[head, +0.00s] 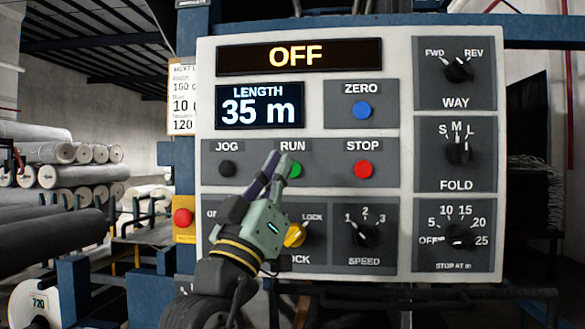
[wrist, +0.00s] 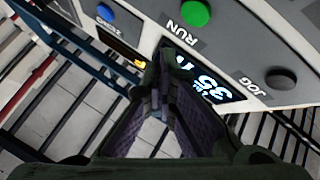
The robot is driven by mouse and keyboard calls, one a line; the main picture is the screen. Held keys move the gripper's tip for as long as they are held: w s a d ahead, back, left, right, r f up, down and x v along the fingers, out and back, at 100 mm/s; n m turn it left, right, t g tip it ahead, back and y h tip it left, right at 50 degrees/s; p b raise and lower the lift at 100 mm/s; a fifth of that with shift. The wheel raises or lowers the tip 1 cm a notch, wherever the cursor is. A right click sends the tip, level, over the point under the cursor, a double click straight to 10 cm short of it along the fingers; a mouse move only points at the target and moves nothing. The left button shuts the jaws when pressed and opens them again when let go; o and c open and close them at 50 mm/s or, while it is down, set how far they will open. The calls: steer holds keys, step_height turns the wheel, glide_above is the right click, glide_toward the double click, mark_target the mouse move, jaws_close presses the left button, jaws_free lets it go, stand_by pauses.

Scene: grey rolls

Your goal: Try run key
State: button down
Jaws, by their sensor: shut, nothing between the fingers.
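The green RUN key (head: 296,170) sits in the middle row of the panel, between the black JOG key (head: 227,168) and the red STOP key (head: 364,169). The upper display (head: 297,57) reads OFF. The LENGTH display (head: 259,106) reads 35 m.
The blue ZERO key (head: 362,110) is above STOP. A yellow LOCK knob (head: 295,235) and the SPEED knob (head: 366,235) are below, the yellow one close to my gripper. WAY, FOLD and STOP AT knobs line the right. A red button (head: 183,217) is left of the panel.

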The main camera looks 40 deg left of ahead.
steer(key=shift+w+a, duration=0.5)
steer(key=shift+w, duration=0.3)
steer(key=shift+w+a, duration=0.45)
steer(key=shift+w, duration=0.35)
steer(key=shift+w+a, duration=0.1)
steer(key=shift+w+a, duration=0.15)
steer(key=shift+w, duration=0.1)
steer(key=shift+w+a, duration=0.2)
steer(key=shift+w, duration=0.15)
stand_by(0.9)
steer(key=shift+s, duration=0.1)
stand_by(0.4)
steer(key=shift+s+d+b, duration=0.3)
steer(key=shift+s+d, duration=0.15)
steer(key=shift+s, duration=0.15)
steer(key=shift+s+d, duration=0.45)
steer(key=shift+s, duration=0.25)
steer(key=shift+s+d, duration=0.4)
steer(key=shift+s, duration=0.35)
steer(key=shift+s+d, duration=0.45)
steer(key=shift+s, duration=0.25)
